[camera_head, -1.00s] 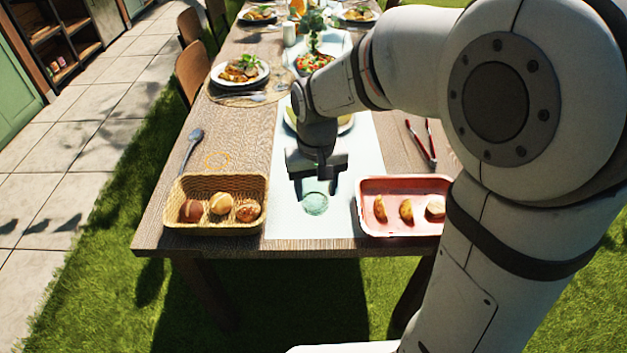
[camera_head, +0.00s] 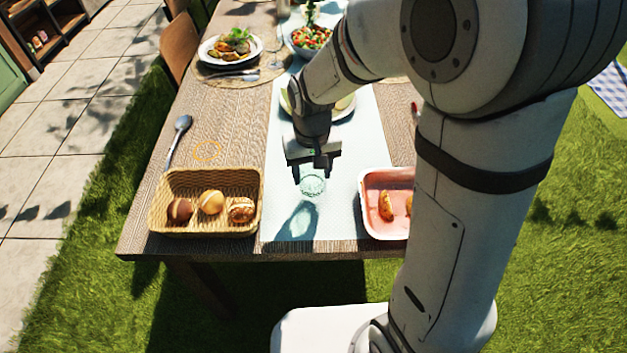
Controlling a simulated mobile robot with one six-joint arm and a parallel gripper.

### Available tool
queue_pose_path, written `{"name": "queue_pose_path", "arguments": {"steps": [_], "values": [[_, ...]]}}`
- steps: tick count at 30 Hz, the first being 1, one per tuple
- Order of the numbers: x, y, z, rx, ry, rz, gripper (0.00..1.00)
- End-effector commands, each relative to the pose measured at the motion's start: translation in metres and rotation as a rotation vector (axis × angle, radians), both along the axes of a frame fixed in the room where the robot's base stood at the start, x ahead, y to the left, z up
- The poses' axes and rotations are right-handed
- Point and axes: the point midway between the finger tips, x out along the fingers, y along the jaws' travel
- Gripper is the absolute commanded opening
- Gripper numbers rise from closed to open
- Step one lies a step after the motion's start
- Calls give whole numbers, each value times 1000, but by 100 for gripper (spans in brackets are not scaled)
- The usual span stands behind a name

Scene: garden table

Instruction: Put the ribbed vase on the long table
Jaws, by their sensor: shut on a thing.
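The ribbed vase (camera_head: 312,187) shows as a small pale green glass piece at the near end of the long table (camera_head: 222,137), over the pale runner (camera_head: 345,205). My gripper (camera_head: 312,176) points down with its two dark fingers on either side of the vase, and it is shut on it. Only the upper rim and a little of the glass show clearly. A greenish shadow falls on the runner just in front of it. I cannot tell whether its base touches the runner.
A wicker basket (camera_head: 157,217) of rolls stands left of the vase. A pink tray (camera_head: 373,230) with pastries stands right, partly behind my arm. A spoon (camera_head: 178,140) lies at left. A plate (camera_head: 288,104) stands behind my gripper. Bare runner lies in front.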

Motion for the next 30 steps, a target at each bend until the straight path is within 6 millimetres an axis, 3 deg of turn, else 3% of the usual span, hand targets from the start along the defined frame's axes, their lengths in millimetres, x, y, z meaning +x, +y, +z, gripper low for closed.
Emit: {"name": "queue_pose_path", "arguments": {"steps": [7,19,20,27,30], "values": [[0,-1,-32,-1,3,-1,24],[0,-1,-39,0,0,-2,24],[0,-1,-37,0,0,-2,55],[0,-1,-37,0,0,-3,74],[0,-1,-37,0,0,-3,74]]}}
